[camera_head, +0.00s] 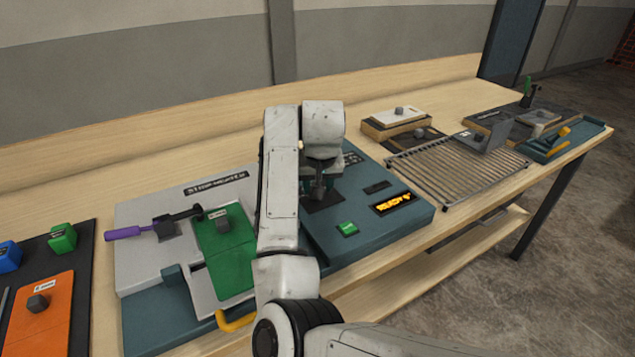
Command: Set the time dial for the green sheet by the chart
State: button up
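The green sheet (232,272) lies on the light grey bed of the console, left of my arm, with a small grey knob on a white label at its top. My gripper (321,194) points down over a dark square patch (330,203) on the teal console panel (362,237). My wrist and arm cover most of that spot, so I cannot make out the time dial or whether the fingers touch it. An orange lit display (393,203) reads something like "READY". A green button (347,229) sits left of it. No chart is clearly readable.
Orange sheet (38,316), green block (62,238) and blue block (9,256) sit at the left. A wire rack (455,170) and a teal tray (563,146) stand at the right.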

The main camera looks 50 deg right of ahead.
jog(key=o, duration=0.3)
jog(key=shift+o, duration=0.2)
jog(key=v, duration=1)
jog(key=shift+s+r, duration=0.15)
jog(key=shift+r, duration=0.15)
